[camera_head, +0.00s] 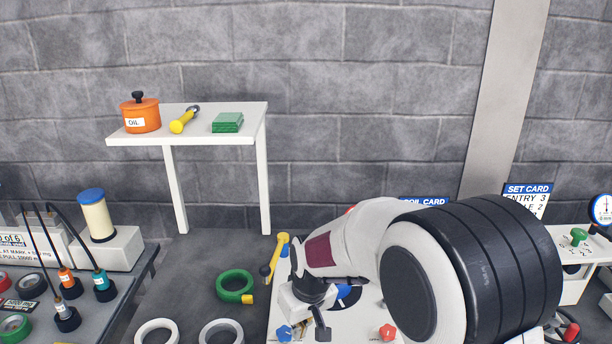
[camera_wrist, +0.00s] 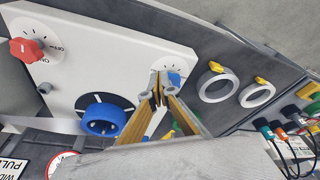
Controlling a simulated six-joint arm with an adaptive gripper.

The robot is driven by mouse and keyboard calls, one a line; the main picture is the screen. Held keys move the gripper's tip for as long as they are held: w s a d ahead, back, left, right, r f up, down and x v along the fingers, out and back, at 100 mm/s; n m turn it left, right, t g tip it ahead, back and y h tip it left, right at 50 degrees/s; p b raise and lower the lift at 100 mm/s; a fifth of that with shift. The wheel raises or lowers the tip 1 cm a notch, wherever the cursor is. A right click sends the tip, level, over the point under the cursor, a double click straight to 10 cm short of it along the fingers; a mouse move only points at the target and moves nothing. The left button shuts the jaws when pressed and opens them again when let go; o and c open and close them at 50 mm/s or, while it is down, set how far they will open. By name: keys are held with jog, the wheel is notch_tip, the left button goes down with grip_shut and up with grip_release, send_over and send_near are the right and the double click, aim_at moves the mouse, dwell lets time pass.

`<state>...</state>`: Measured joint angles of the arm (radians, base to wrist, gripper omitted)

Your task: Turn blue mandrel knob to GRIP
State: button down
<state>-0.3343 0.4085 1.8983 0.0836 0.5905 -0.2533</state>
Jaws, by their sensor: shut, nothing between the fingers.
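The small blue knob (camera_head: 284,332) sits at the front left of the white panel (camera_head: 368,318). In the wrist view the same blue knob (camera_wrist: 174,79) lies right by my fingertips, partly covered by them. Small marks surround it, but I cannot read its setting. My gripper (camera_head: 322,334) points down over the panel, to the right of the knob in the head view. In the wrist view my gripper (camera_wrist: 158,82) has its fingertips together and holds nothing. I cannot tell whether the tips touch the knob.
A red knob (camera_head: 387,331) stands on the same panel. A larger blue hub (camera_wrist: 103,118) on a black disc is between the knobs. Green (camera_head: 235,286) and white (camera_head: 221,332) rings lie left of the panel. A white shelf (camera_head: 190,141) stands behind.

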aim_at(286, 340)
jog(key=shift+s+x, duration=0.25)
jog(key=shift+x, duration=0.85)
jog(key=shift+d+f, duration=0.1)
jog(key=shift+d, duration=0.05)
jog(key=shift+w+a, duration=0.1)
jog(key=shift+a, duration=0.1)
jog(key=shift+s+a, duration=0.5)
jog(key=shift+a, duration=0.05)
dwell(0.7)
jog(key=shift+s+a, duration=0.2)
jog(key=shift+a, duration=0.45)
dwell(0.6)
jog(key=shift+s, duration=0.4)
dwell(0.4)
jog(key=w+v, duration=0.1)
jog(key=v, duration=0.5)
jog(key=shift+a, duration=0.35)
